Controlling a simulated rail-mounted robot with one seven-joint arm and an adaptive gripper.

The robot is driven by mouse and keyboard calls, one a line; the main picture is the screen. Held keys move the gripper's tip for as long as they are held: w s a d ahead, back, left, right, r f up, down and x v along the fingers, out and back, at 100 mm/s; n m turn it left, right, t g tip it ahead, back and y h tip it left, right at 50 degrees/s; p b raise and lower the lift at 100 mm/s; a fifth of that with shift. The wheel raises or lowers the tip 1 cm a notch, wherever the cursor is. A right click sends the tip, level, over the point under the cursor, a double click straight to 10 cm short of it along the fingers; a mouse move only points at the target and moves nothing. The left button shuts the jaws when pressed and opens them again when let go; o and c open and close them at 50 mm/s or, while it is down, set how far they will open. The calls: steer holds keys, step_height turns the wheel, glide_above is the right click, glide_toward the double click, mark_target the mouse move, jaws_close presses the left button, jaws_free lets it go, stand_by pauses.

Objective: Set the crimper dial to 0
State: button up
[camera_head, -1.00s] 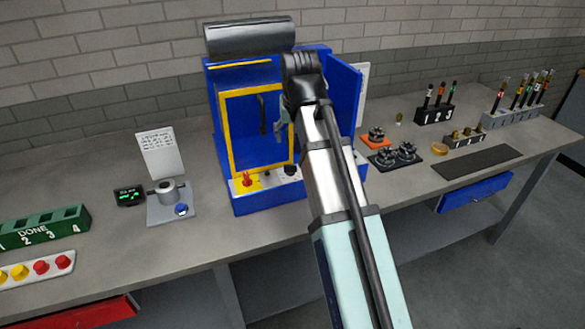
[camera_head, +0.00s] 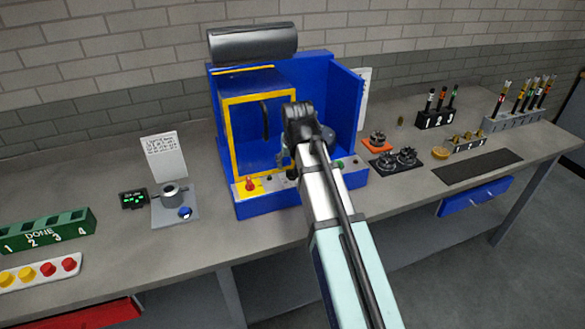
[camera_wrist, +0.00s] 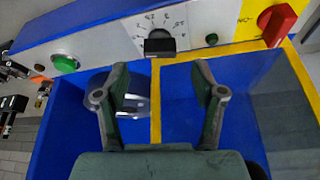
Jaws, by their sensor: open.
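The blue crimper (camera_head: 343,105) stands on the bench with a yellow-framed door (camera_head: 229,137). In the wrist view its dial (camera_wrist: 159,44) is a black knob on a grey panel, with printed scale marks around it. The marks are too blurred to read surely, and I cannot tell the dial's setting. My gripper (camera_wrist: 160,82) is open and empty, its two fingers spread either side of the dial's line, apart from the knob. In the head view my gripper (camera_head: 286,156) is at the crimper's front, and my arm hides part of the panel.
On the panel, a green button (camera_wrist: 64,63), a small dark green button (camera_wrist: 211,40) and a red switch (camera_wrist: 276,24) flank the dial. A grey stand with a cup (camera_head: 172,195) is left of the crimper. Black fixtures (camera_head: 396,160) sit to the right.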

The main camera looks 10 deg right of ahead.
mark_target(292, 171)
steer(key=shift+p+x, duration=0.4)
steer(key=shift+x, duration=2.1)
steer(key=c, duration=1.1)
